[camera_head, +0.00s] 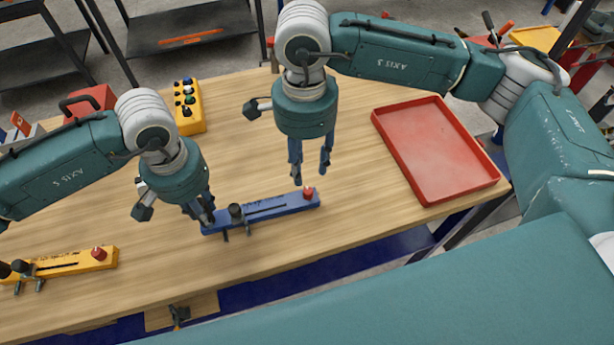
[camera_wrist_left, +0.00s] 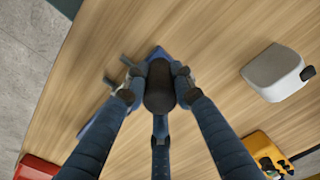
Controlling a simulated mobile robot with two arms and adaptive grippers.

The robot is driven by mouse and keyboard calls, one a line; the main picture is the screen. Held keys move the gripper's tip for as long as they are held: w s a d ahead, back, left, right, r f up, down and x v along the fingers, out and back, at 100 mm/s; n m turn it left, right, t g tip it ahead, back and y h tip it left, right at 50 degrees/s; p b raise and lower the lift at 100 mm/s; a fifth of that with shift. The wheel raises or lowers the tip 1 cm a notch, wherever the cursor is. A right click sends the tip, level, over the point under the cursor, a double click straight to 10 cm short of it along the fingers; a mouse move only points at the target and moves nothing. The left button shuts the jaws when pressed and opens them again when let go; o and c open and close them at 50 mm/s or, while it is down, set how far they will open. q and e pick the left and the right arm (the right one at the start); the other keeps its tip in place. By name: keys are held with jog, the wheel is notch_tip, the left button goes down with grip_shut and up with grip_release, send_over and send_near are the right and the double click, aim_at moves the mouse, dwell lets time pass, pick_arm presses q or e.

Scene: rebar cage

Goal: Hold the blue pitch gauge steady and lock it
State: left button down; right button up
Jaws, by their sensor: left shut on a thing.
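The blue pitch gauge (camera_head: 265,208) lies on the wooden table in the head view. It has a red knob (camera_head: 308,193) at its right end and a dark upright knob (camera_head: 236,212) with small metal pins left of its middle. My left gripper (camera_head: 202,214) is at the gauge's left end. In the left wrist view its fingers (camera_wrist_left: 160,90) close around a dark round-topped handle (camera_wrist_left: 160,84), with parts of the blue bar (camera_wrist_left: 97,126) showing beyond. My right gripper (camera_head: 310,178) points down above the gauge's right end, fingers apart and empty, not touching the red knob.
A yellow gauge (camera_head: 75,262) lies at the front left. A yellow button box (camera_head: 190,118) and a red toolbox (camera_head: 92,98) stand behind my left arm. An empty red tray (camera_head: 437,150) lies on the right. The table between gauge and tray is clear.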

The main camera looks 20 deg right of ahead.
jog(key=shift+r, duration=1.75)
pick_arm(q)
jog(key=c, duration=1.4)
grip_release()
jog(key=shift+o, duration=0.2)
